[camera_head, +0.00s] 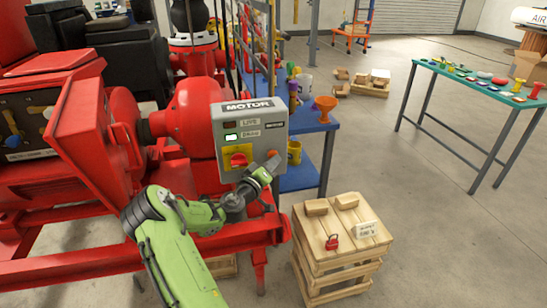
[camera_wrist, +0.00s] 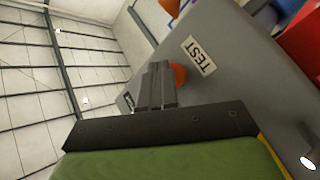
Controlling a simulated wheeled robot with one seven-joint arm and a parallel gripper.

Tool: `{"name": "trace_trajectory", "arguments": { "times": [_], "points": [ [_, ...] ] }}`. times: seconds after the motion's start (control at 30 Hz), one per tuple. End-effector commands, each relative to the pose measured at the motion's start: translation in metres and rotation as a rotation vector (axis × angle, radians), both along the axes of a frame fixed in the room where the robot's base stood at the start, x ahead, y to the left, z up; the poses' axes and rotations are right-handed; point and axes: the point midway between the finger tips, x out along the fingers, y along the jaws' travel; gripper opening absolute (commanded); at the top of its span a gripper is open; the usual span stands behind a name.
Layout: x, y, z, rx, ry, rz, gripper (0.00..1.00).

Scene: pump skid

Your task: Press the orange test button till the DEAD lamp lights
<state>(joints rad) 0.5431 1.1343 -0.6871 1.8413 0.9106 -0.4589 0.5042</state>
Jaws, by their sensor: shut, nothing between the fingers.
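The grey motor box (camera_head: 252,118) stands on the red pump skid. Its DEAD lamp (camera_head: 231,137) glows pale green-white; the LIVE lamp (camera_head: 230,125) above it is dark. My gripper (camera_head: 272,164) is at the box's lower right front, shut and empty. In the wrist view, the gripper's closed fingertips (camera_wrist: 154,78) overlap the orange test button (camera_wrist: 180,75), which is partly hidden behind them near the TEST label (camera_wrist: 198,55). I cannot tell whether they touch it.
A red rotary switch (camera_head: 238,159) on a yellow plate sits left of my gripper. A wooden crate (camera_head: 340,255) with a red padlock (camera_head: 332,242) on top stands to the lower right. A blue shelf (camera_head: 312,125) is behind the box. Open floor lies to the right.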

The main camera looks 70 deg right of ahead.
Motion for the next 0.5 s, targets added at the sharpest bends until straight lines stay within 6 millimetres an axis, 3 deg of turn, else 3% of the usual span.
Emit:
{"name": "trace_trajectory", "arguments": {
  "times": [0.5],
  "points": [
    [-0.0070, 0.0124, -0.0008, 0.000, 0.001, 0.000, 0.00]
  ]
}}
